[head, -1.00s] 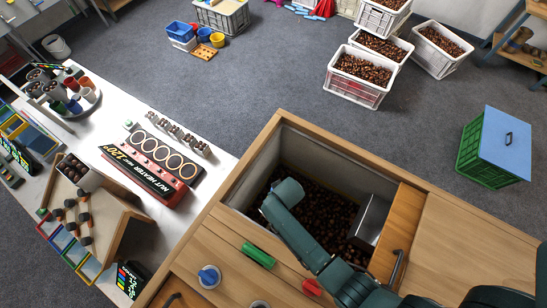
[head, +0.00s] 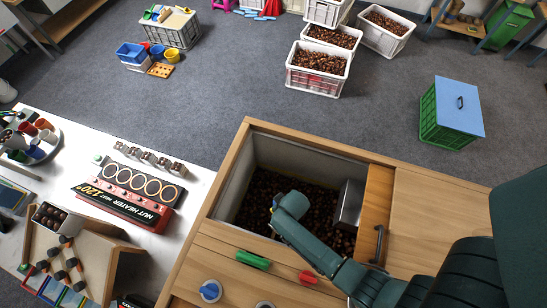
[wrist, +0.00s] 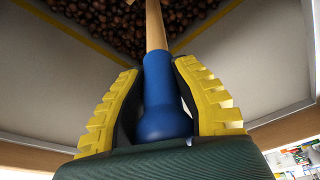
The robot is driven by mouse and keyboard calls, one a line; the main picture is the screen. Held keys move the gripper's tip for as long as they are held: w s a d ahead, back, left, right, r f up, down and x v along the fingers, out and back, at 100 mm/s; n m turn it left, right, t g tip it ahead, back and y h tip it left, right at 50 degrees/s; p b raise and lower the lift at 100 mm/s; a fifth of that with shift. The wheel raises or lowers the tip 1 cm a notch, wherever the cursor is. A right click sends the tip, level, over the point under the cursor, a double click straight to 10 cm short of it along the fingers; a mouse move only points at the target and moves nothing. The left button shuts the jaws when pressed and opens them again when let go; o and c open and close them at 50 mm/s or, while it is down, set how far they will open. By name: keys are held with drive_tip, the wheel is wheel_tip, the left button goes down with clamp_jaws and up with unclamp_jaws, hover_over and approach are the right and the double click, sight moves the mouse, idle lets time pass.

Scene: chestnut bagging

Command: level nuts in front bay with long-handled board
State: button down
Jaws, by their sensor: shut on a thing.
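In the wrist view my gripper (wrist: 166,95) is shut on the blue grip of the long-handled board (wrist: 166,108). Its wooden shaft runs away from me toward the nuts (wrist: 95,18); the board at its far end is out of view. In the head view the front bay (head: 228,190) is an open, grey-walled bin with dark brown nuts (head: 262,193) on its floor. My arm reaches into the bay and hides part of the nuts, the gripper and the board.
A metal box (head: 348,205) stands at the bay's right side, beside a wooden lid (head: 375,215) with a dark handle. Green (head: 253,259) and red (head: 308,277) pieces sit on the front ledge. The nut heater (head: 130,195) stands on the left table.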

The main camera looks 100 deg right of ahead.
drive_tip(key=s+a+p, duration=0.2)
drive_tip(key=s+a, duration=0.1)
drive_tip(key=s, duration=0.4)
idle(0.5)
drive_tip(key=shift+s, duration=0.2)
drive_tip(key=s+a, duration=0.3)
drive_tip(key=s, duration=0.4)
drive_tip(key=shift+a, duration=0.15)
drive_tip(key=shift+s, duration=0.2)
drive_tip(key=s+a, duration=0.3)
drive_tip(key=s, duration=0.4)
drive_tip(key=shift+r, duration=0.1)
